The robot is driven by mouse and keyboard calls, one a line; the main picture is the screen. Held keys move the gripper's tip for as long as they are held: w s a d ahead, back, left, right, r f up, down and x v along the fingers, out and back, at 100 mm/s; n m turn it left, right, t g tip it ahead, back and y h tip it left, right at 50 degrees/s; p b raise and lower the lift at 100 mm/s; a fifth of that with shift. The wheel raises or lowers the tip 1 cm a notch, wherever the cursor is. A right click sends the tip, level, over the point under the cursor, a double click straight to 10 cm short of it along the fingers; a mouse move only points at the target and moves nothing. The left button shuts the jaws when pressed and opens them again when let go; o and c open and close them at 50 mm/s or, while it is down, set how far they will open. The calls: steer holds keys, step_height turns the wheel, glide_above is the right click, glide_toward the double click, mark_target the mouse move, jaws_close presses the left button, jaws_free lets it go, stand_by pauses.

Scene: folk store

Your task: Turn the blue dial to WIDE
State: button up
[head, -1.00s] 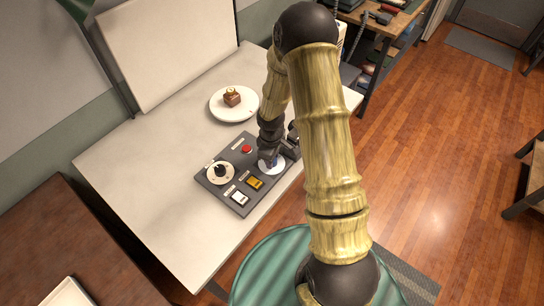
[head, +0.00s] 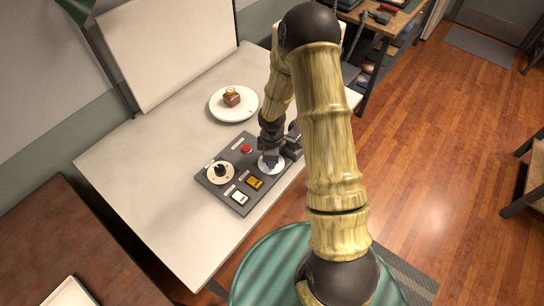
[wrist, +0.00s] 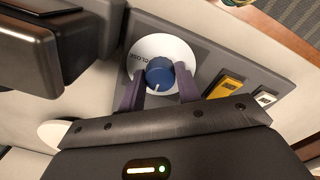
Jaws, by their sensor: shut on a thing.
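The blue dial (wrist: 160,74) sits on a white round plate (wrist: 176,48) on a dark grey panel. In the wrist view the dial is between the two fingers of my gripper (wrist: 160,88), which is shut on it. A white pointer mark on the dial faces down toward my gripper's body. Letters that look like "CLOSE" show on the plate's left side; a WIDE label is not readable.
The panel also carries a black dial (head: 221,171), a red button (head: 247,149), a yellow switch (head: 254,182) and a white switch (head: 239,197). A plate (head: 222,113) with a small cake (head: 232,97) stands behind the panel. The left part of the table (head: 150,170) is clear.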

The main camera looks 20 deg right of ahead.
steer(key=o, duration=1)
steer(key=r, duration=1.7)
steer(key=shift+s+a+r, duration=0.15)
steer(key=shift+s+r, duration=0.1)
steer(key=shift+s, duration=0.15)
steer(key=s+r+m, duration=0.1)
steer(key=s+m, duration=0.3)
steer(key=s+r+m+t, duration=0.1)
steer(key=s+r+m, duration=0.1)
steer(key=s+m, duration=0.3)
steer(key=s+r+m+t, duration=0.1)
steer(key=s+r+m, duration=0.1)
steer(key=s+m, duration=0.2)
steer(key=shift+s+m, duration=0.25)
steer(key=shift+m, duration=0.25)
